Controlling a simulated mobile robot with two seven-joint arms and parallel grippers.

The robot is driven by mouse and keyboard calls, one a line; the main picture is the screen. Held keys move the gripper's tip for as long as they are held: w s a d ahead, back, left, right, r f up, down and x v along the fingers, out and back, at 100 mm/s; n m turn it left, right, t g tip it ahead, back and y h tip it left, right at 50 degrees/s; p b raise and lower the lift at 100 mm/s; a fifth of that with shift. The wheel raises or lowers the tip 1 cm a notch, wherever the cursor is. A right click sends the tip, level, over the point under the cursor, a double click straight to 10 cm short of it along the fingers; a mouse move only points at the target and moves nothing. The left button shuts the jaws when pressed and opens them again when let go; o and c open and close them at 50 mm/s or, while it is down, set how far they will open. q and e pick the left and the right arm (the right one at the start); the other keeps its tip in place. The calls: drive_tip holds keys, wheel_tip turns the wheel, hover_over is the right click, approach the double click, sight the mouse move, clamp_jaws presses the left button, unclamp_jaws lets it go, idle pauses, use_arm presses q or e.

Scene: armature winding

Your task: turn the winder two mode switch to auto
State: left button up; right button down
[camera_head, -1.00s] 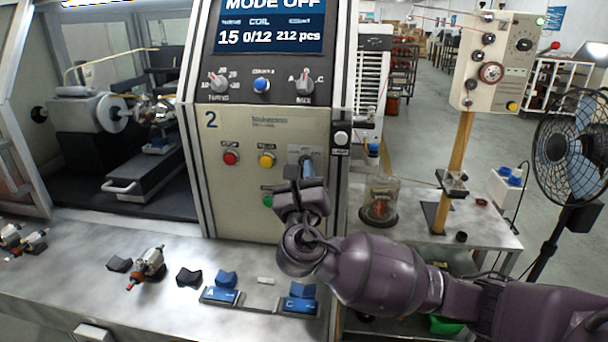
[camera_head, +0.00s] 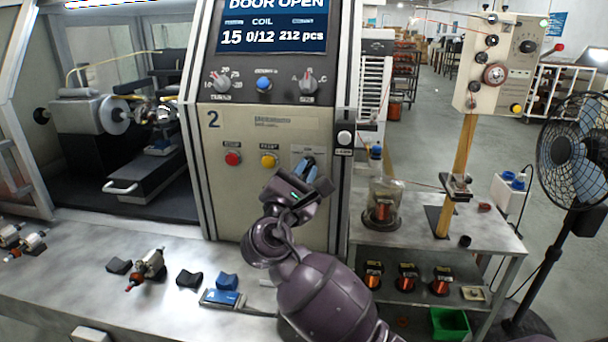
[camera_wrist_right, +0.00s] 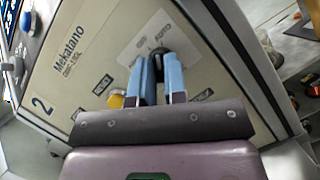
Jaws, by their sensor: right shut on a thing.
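The winder two panel (camera_head: 265,145), marked with a blue 2, faces me. Its mode switch plate (camera_head: 307,149) is at the panel's lower right. My right gripper (camera_head: 309,168) is at this plate, its blue fingers shut on the mode switch. In the right wrist view the dark switch knob (camera_wrist_right: 160,51) shows between the fingertips, and the gripper is tilted against the panel. The fingers hide most of the knob, so its pointer cannot be read. The display (camera_head: 271,26) reads DOOR OPEN, 0/12 and 212 pcs. My left gripper is out of view.
A red button (camera_head: 233,158) and a yellow button (camera_head: 268,160) are left of the switch. A jar (camera_head: 383,205) and fan (camera_head: 573,150) stand at right.

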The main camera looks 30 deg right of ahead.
drive_tip(key=shift+d+r+m+g, duration=0.1)
drive_tip(key=shift+r+m+g, duration=0.15)
drive_tip(key=shift+m, duration=0.4)
drive_tip(key=shift+r+m+g, duration=0.15)
drive_tip(key=shift+m+g, duration=0.1)
drive_tip(key=shift+m, duration=0.4)
drive_tip(key=shift+h, duration=0.3)
drive_tip(key=c, duration=1.2)
unclamp_jaws()
drive_tip(key=shift+w, duration=0.1)
drive_tip(key=shift+o, duration=0.2)
drive_tip(key=shift+d+f, duration=0.25)
drive_tip(key=v, duration=1)
drive_tip(key=shift+s+a, duration=0.25)
drive_tip(key=shift+a, duration=0.1)
